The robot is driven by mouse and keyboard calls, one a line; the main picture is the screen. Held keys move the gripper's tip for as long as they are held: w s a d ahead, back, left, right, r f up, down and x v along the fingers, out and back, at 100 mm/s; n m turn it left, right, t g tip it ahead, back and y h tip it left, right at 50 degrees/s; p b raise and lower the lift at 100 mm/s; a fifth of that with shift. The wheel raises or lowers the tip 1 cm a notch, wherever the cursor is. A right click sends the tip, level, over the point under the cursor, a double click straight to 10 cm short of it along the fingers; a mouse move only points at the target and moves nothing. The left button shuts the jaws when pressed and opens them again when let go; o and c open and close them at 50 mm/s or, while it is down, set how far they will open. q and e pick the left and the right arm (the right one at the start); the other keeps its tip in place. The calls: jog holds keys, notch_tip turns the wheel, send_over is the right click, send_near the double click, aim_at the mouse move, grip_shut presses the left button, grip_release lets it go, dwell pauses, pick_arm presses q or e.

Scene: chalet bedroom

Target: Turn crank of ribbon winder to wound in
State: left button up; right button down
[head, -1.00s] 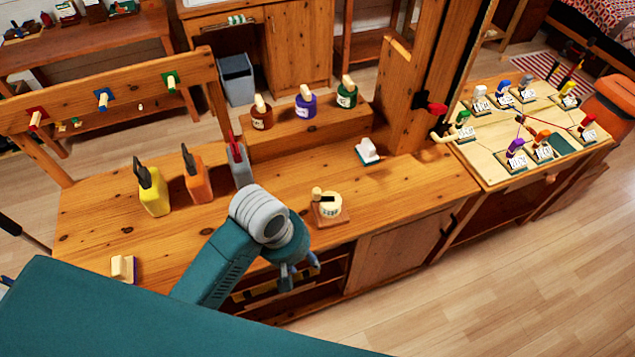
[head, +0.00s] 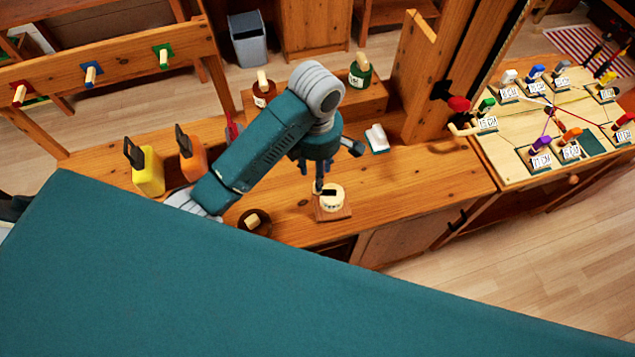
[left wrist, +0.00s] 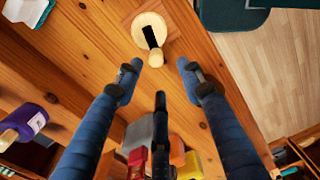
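The ribbon winder (head: 333,202) stands on the workbench, a cream drum on a square wooden base. It has a black crank arm with a pale wooden knob. In the left wrist view the drum (left wrist: 149,22) is at the top, with the black crank (left wrist: 149,37) pointing down and its knob (left wrist: 156,57) between and just beyond the fingertips. My left gripper (head: 312,178) is just above and behind the winder in the head view. My right gripper is not in view.
Brown (head: 263,94) and green (head: 360,75) pots sit on the raised shelf. The bench right of the winder is clear.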

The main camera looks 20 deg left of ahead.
aim_at(328, 193)
pick_arm(q)
jog(key=f, duration=0.7)
jog(key=shift+w+f, duration=0.35)
jog(key=shift+w, duration=0.05)
jog(key=shift+s+f, duration=0.1)
jog(key=shift+f, duration=0.35)
jog(key=shift+c, duration=0.5)
grip_shut()
